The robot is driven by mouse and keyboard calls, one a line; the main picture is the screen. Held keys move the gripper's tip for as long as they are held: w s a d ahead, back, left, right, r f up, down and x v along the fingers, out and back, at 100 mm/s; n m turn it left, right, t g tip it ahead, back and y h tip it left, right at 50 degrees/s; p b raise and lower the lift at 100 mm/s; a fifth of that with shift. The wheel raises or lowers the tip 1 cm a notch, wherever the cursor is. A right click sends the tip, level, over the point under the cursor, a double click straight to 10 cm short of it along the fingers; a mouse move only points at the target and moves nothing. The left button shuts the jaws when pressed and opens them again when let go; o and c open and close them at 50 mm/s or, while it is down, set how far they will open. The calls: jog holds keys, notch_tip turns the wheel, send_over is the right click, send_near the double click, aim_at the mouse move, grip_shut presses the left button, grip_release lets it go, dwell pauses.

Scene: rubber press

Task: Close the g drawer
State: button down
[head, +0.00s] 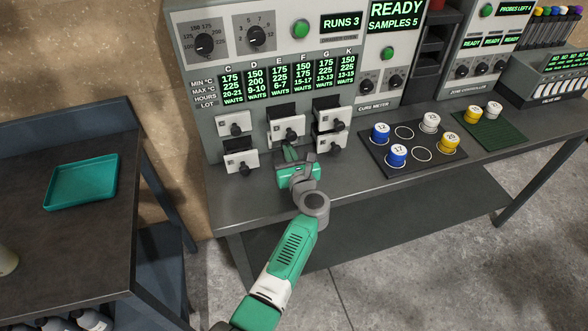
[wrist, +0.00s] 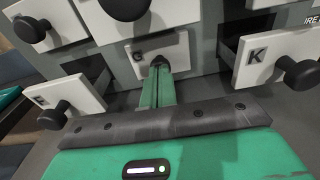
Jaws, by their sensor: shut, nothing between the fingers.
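The G drawer (wrist: 142,66) has a pale front with a letter G and a dark knob. In the wrist view it sits in the lower row between two other fronts, set farther back than them and looking flush or nearly so with the cabinet. My gripper (wrist: 161,76) is shut and empty, its green fingers pointing at the G drawer's knob. The fingertips overlap the knob, and I cannot tell whether they touch it. In the head view my gripper (head: 288,151) is in front of the lower middle of the drawer bank and hides the G drawer there.
The K drawer (wrist: 262,57) sticks out at right, and another lower drawer (wrist: 80,96) sticks out at left. Upper drawers (head: 285,128) stand above my gripper, some with dark openings. A dark tray (head: 399,170) with capped jars lies right on the bench. Bench space in front is clear.

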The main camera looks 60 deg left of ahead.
jog(key=shift+s+f, duration=0.1)
jog(key=shift+f, duration=0.1)
jog(key=shift+d+r+p, duration=0.15)
jog(key=shift+r+p, duration=0.1)
jog(key=shift+p, duration=0.3)
jog(key=d+p, duration=0.1)
jog(key=p, duration=0.1)
jog(key=d+r+p, duration=0.1)
jog(key=d, duration=0.1)
jog(key=shift+s+p, duration=0.2)
jog(key=shift+p, duration=0.2)
jog(key=d, duration=0.3)
jog(key=s+d+p, duration=0.1)
jog(key=d, duration=0.3)
jog(key=d+p, duration=0.1)
jog(key=d, duration=0.2)
jog(key=shift+s+d+f, duration=0.15)
jog(key=shift+s+d, duration=0.15)
